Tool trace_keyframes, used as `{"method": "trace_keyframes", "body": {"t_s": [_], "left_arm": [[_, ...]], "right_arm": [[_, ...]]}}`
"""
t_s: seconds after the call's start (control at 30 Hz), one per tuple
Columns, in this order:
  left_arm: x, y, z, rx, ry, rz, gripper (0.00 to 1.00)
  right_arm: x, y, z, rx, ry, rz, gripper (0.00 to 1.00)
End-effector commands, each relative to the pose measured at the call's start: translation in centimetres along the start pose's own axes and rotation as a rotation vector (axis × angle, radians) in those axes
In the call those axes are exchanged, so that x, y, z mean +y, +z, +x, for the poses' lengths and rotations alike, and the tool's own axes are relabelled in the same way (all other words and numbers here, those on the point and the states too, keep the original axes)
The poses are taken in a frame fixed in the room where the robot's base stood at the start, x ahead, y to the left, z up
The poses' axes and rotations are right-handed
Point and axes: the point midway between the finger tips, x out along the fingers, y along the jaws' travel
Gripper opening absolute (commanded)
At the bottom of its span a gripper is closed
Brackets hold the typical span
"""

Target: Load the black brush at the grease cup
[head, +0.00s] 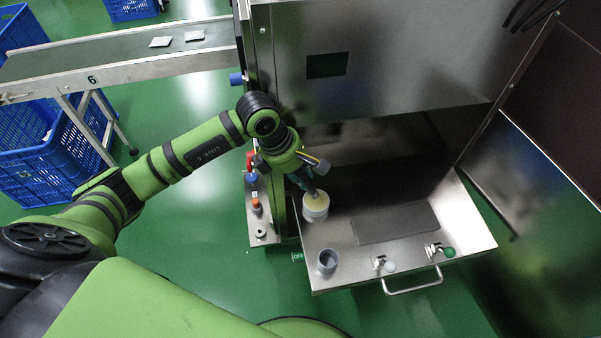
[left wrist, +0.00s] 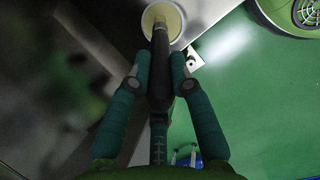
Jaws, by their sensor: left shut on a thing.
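My left gripper (head: 305,180) is shut on the black brush, above the left part of the steel shelf. In the left wrist view the gripper's teal fingers (left wrist: 160,68) hold the dark brush (left wrist: 160,45) between them. The brush's far end overlaps the grease cup (left wrist: 180,37), a round white cup with pale yellow grease inside. The cup (head: 316,214) also shows in the head view, directly below the gripper. The brush tip is at the grease; I cannot tell how deep it is. My right gripper is not in view.
A grey cup (head: 328,262) stands at the shelf's front left. A dark flat plate (head: 396,224) lies on the steel shelf (head: 460,225). Two small levers, one green-knobbed (head: 449,252), sit near the front handle (head: 412,286). The steel machine housing (head: 400,60) rises behind.

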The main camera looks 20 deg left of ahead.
Motion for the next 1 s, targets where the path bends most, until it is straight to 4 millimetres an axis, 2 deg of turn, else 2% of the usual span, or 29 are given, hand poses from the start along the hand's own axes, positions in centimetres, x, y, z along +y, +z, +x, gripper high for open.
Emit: {"method": "trace_keyframes", "body": {"t_s": [0.8,1.0], "left_arm": [[0.7,2.1,-6.0,0.001,-0.001,0.001,0.0],[0.7,2.3,-6.6,0.001,-0.001,0.0,0.0]], "right_arm": [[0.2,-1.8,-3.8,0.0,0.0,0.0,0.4],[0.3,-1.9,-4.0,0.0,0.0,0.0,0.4]]}}
